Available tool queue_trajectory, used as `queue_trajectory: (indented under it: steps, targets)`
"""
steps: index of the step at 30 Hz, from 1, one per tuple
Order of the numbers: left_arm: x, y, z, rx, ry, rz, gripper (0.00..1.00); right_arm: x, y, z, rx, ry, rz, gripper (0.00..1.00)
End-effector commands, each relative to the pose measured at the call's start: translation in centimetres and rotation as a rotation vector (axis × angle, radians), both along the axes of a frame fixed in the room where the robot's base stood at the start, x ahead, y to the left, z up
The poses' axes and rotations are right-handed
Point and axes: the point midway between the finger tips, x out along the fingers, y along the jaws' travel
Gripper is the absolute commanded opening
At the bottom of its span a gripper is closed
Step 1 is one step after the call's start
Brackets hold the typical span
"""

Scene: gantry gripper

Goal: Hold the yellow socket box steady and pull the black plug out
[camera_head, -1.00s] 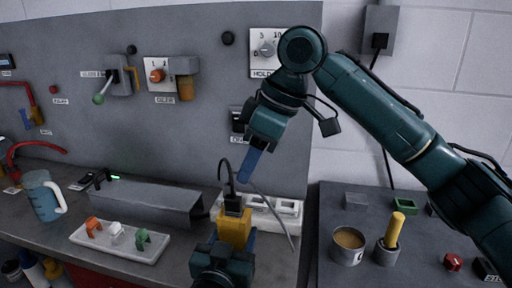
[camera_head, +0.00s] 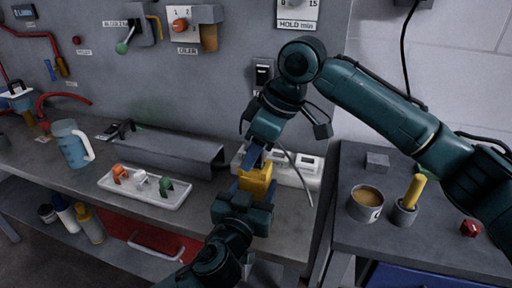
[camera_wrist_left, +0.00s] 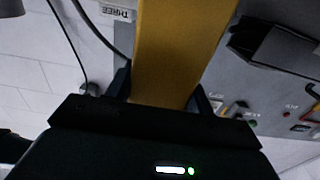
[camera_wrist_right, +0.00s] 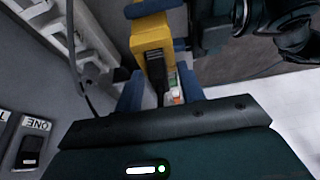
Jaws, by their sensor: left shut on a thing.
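The yellow socket box (camera_head: 257,183) is above the front of the bench in the head view. My left gripper (camera_head: 250,195) is shut on it from below, and the box fills the space between its fingers in the left wrist view (camera_wrist_left: 178,50). The black plug (camera_wrist_right: 157,76) sits against the yellow box in the right wrist view. My right gripper (camera_wrist_right: 162,92) is open, its blue fingers on either side of the plug with gaps visible. In the head view my right gripper (camera_head: 254,158) is just above the box and hides the plug.
A white socket strip (camera_head: 293,172) lies close behind the box. A grey cover (camera_head: 165,150) and a white tray (camera_head: 145,190) with coloured pieces are to the left. A cup (camera_head: 366,203) and a yellow-handled thing (camera_head: 412,192) stand on the right bench.

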Motion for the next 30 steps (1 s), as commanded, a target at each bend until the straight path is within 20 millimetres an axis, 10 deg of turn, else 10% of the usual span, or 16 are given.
queue_trajectory:
  steps: [14, 30]
  targets:
    - [0.0, 0.0, 0.0, 0.0, 0.001, 0.0, 0.27, 0.0, 0.0, 0.0, 0.0, 0.001, 0.0, 0.0]
    - [0.0, 0.0, -0.1, 0.001, 0.002, 0.001, 0.27, 0.0, 0.1, 1.6, 0.002, 0.0, 0.001, 0.0]
